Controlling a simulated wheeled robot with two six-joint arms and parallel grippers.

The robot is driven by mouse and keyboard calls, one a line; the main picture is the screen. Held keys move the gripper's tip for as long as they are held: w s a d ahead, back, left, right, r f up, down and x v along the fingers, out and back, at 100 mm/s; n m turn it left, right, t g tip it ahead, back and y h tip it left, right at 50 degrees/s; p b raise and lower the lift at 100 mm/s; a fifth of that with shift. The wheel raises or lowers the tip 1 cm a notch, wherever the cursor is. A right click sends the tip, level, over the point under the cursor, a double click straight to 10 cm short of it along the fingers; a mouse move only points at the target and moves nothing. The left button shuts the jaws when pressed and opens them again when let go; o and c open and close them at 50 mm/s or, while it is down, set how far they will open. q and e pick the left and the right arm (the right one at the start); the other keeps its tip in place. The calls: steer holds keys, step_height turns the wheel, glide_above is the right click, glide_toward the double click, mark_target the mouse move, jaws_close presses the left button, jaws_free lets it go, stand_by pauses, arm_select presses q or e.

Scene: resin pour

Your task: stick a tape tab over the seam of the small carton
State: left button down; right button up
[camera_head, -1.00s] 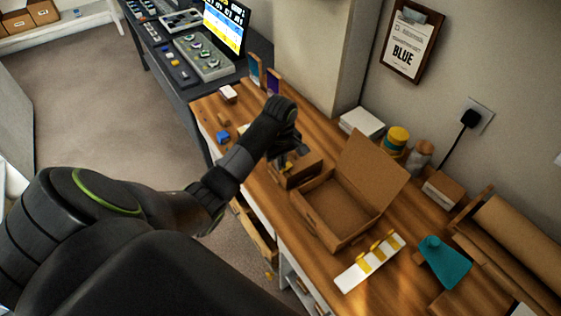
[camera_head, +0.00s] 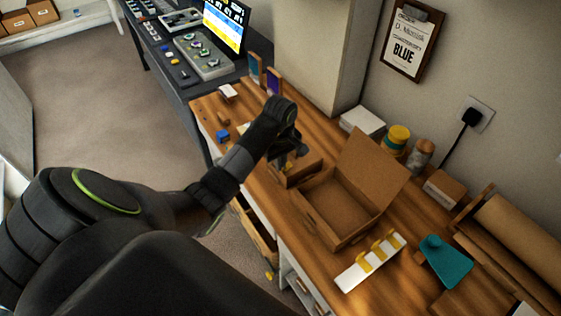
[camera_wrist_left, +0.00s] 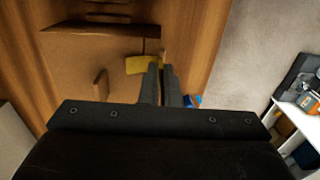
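The small carton (camera_head: 298,171) is a closed-looking brown box on the wooden bench, left of the larger open carton. My left gripper (camera_head: 290,156) is low over it and hides part of its top. In the left wrist view the two dark fingers (camera_wrist_left: 160,72) are close together, with a yellow tape tab (camera_wrist_left: 143,65) at their tips. The tab lies against or just above brown cardboard; I cannot tell whether it touches. A white strip (camera_head: 352,277) holds several yellow tabs in front of the open carton. My right gripper is not in view.
The large open carton (camera_head: 334,211) with raised lid (camera_head: 373,165) stands right of the gripper. A teal object (camera_head: 445,262), a paper roll (camera_head: 525,238), jars (camera_head: 397,138) and a white box (camera_head: 362,121) are farther right and back. A small blue block (camera_head: 222,136) lies left.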

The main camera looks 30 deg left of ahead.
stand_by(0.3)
arm_select(q)
steer(key=c, duration=1.6)
jaws_free()
steer(key=shift+r+p, duration=2.45)
steer(key=shift+r, duration=1.55)
